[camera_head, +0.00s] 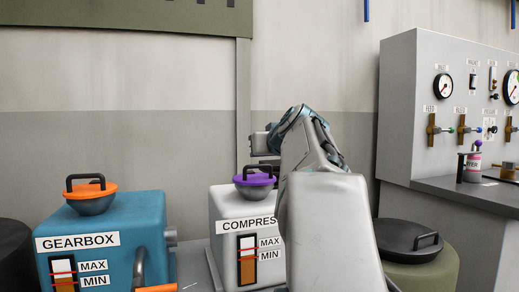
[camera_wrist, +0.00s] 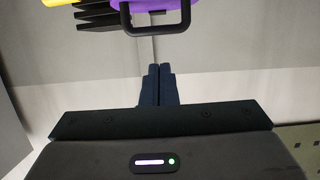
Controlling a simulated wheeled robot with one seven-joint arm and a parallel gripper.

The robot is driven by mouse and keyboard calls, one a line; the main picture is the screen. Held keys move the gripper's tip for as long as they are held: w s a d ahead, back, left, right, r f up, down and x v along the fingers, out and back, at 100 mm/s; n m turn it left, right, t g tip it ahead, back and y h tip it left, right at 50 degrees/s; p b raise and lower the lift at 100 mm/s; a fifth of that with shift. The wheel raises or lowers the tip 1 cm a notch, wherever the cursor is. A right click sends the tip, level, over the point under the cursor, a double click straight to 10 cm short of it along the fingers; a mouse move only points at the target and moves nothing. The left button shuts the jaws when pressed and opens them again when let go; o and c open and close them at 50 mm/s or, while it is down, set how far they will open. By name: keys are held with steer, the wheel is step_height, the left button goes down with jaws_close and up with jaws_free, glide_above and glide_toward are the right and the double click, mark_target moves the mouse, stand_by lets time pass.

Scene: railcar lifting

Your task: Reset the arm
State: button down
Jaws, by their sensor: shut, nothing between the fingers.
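My arm rises in the middle of the head view, in front of the white compressor box (camera_head: 229,217). My gripper shows in the wrist view (camera_wrist: 157,72), its two dark fingers together with nothing between them. Ahead of the fingertips in the wrist view is a purple lid (camera_wrist: 185,5) with a black handle (camera_wrist: 157,28). The same purple lid sits on the compressor in the head view (camera_head: 254,180). My gripper's fingers are hard to make out in the head view, and my arm hides the compressor's right part.
A blue gearbox (camera_head: 110,230) with an orange lid (camera_head: 90,191) stands at left. A dark-lidded drum (camera_head: 405,237) is right of my arm. A grey panel (camera_head: 400,110) with gauges and valves stands at right, with a pink-labelled bottle (camera_head: 473,167) on its counter (camera_head: 450,186).

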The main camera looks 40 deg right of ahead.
steer(key=s+a+f, duration=0.2)
steer(key=s, duration=0.4)
steer(key=shift+a, duration=0.15)
